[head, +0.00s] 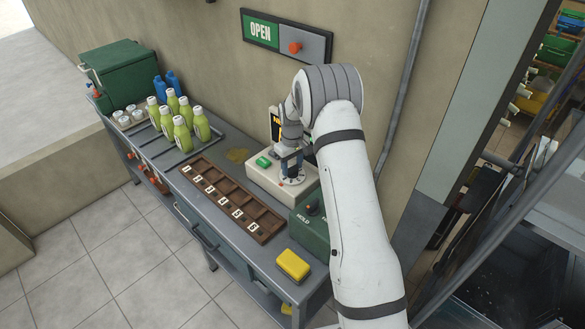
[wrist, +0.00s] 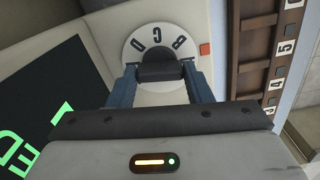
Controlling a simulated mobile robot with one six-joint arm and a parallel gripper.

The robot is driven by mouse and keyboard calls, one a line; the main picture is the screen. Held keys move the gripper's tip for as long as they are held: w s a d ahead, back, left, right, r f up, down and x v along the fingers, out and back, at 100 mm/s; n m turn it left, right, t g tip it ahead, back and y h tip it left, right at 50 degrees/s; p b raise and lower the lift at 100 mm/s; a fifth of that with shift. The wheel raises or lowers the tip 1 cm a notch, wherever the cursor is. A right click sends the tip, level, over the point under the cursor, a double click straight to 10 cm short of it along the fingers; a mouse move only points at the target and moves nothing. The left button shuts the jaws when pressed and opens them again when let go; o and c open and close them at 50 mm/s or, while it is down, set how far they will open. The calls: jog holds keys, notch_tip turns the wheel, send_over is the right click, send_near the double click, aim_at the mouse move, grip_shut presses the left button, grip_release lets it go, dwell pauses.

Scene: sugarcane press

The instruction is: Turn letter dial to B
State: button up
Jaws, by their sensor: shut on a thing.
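The letter dial (wrist: 133,52) is a white disc in the wrist view with a dark knob (wrist: 160,71) at its middle. Letters D, C and B show on its upper part; the rest is hidden behind my gripper. A red square (wrist: 204,49) lies beside the disc at the right, with B the nearest visible letter, short of it. My gripper (wrist: 160,76) has its blue fingers on both sides of the knob and is shut on it. In the head view my gripper (head: 291,165) reaches down onto the dial (head: 292,181) on the cream box (head: 256,182).
A brown tray with numbered slots (head: 222,203) lies in front of the box. A green box marked HOLD (head: 306,224) and a yellow sponge (head: 293,265) are at the right. Green bottles (head: 182,134) stand on a rack at the left. An OPEN sign (head: 261,31) is on the wall.

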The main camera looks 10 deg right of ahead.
aim_at(293, 167)
jog(key=m+b, duration=0.3)
jog(key=m, duration=0.1)
jog(key=shift+w+f, duration=0.1)
jog(key=shift+m+b, duration=0.75)
jog(key=shift+m, duration=0.75)
jog(key=shift+r, duration=0.2)
jog(key=o, duration=1)
jog(key=shift+f, duration=0.1)
jog(key=shift+r+b, duration=0.65)
jog(key=shift+r, duration=3.3)
